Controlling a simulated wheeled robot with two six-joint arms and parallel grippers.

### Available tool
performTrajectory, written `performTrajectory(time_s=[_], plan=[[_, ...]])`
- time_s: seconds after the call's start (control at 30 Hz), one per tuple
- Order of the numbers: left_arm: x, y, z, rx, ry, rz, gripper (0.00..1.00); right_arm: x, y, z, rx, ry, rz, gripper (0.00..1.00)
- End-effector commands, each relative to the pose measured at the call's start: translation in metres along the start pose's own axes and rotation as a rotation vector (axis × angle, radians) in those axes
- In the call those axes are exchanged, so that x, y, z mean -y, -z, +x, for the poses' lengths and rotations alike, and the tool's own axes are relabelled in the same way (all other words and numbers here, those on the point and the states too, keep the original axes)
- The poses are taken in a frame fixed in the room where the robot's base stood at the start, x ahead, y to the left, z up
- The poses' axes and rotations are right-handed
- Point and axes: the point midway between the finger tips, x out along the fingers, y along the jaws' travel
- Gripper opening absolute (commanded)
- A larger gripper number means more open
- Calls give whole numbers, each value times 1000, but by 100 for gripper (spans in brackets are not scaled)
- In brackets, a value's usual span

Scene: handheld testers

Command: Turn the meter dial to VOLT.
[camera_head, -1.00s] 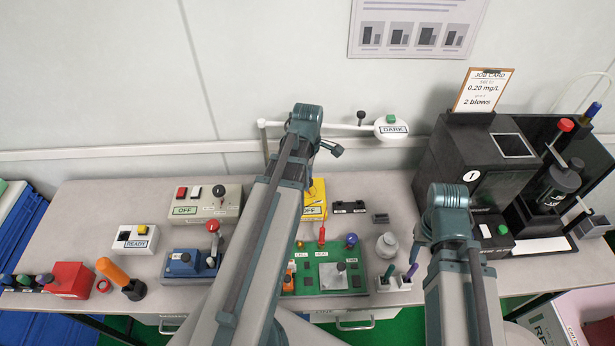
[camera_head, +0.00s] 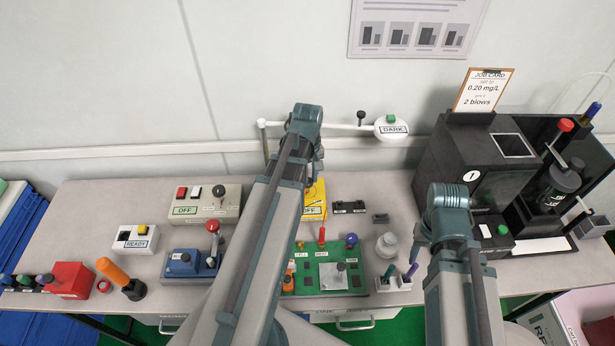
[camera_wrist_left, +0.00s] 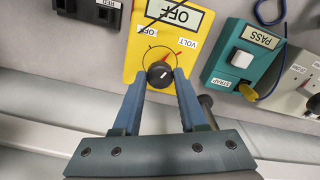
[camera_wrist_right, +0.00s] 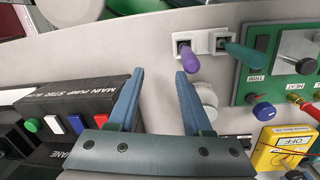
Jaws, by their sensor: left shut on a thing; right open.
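The yellow meter (camera_head: 316,196) stands on the bench, partly hidden behind my left arm in the head view. In the left wrist view the meter (camera_wrist_left: 137,62) shows a display reading OFF and a round black dial (camera_wrist_left: 160,74) with labels OFF and VOLT beside it. The dial's pale mark seems to point toward the VOLT side; its exact setting is hard to tell. My left gripper (camera_wrist_left: 161,80) is shut on the dial, one finger at each side. The meter also shows in the right wrist view (camera_wrist_right: 270,160). My right gripper (camera_wrist_right: 159,74) is open and empty above the bench.
A teal PASS tester (camera_wrist_left: 243,58) stands beside the meter. A green board (camera_head: 333,283) with knobs lies in front of it. A purple-handled switch (camera_wrist_right: 190,62) is near my right fingers. A black MAIN PUMP box (camera_wrist_right: 75,112) is at the right wrist view's left.

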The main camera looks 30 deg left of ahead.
Motion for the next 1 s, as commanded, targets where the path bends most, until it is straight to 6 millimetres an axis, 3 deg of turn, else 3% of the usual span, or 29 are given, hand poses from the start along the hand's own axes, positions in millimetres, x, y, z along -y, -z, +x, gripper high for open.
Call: performTrajectory(time_s=[0.5,1.0], plan=[[0,0,0,0,0,321,0,0,0,0,0,0,0,50],[0,0,0,0,0,384,0,0,0,0,0,0,0,50]])
